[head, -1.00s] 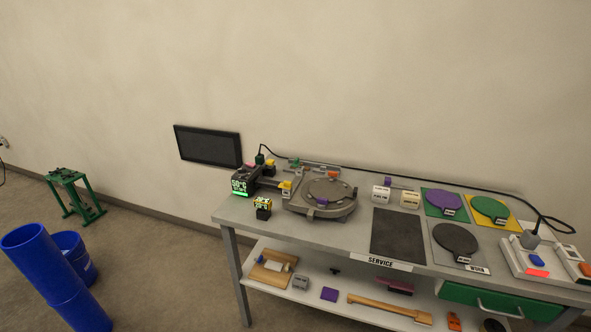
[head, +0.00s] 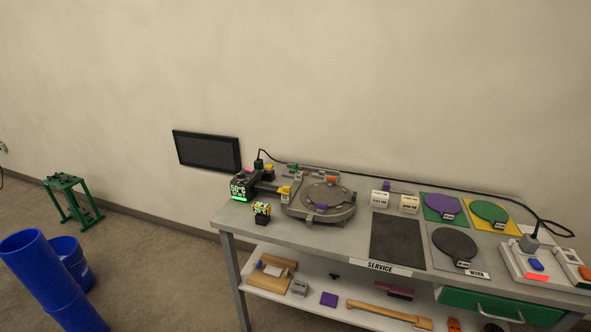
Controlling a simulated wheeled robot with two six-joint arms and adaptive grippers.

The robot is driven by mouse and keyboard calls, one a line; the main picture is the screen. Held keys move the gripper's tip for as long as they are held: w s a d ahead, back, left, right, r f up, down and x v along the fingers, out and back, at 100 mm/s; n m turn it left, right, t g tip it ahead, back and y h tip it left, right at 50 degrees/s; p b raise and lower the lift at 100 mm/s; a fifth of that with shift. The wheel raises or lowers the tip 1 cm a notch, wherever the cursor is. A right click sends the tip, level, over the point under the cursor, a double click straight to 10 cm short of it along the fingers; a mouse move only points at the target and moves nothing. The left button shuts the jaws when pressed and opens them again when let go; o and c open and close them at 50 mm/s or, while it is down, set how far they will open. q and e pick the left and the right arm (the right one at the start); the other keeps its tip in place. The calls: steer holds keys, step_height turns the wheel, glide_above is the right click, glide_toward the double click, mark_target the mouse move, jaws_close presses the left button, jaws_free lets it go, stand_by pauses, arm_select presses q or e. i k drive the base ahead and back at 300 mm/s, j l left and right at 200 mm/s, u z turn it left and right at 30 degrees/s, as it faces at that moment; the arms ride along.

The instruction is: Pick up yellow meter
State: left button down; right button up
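A small yellow-topped block with a black base, which looks like the yellow meter (head: 262,211), stands upright on the front left part of the cart's grey top (head: 290,233). Its markings are too small to read. Neither of my grippers shows in the head view, and nothing is touching the meter.
A black unit with a green display (head: 241,186) stands behind the meter. A round grey fixture (head: 326,205) is to its right. A dark mat (head: 397,242) and coloured discs lie farther right. A blue pipe (head: 45,275) stands on the floor at left.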

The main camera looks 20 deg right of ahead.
mark_target(262, 209)
steer(key=i+j+z, duration=0.1)
steer(key=z, duration=0.5)
steer(key=i+j+z, duration=0.25)
steer(key=j, duration=0.65)
steer(key=i+j+z, duration=0.2)
steer(key=j, duration=0.75)
steer(key=j+z, duration=0.25)
steer(key=j, duration=0.65)
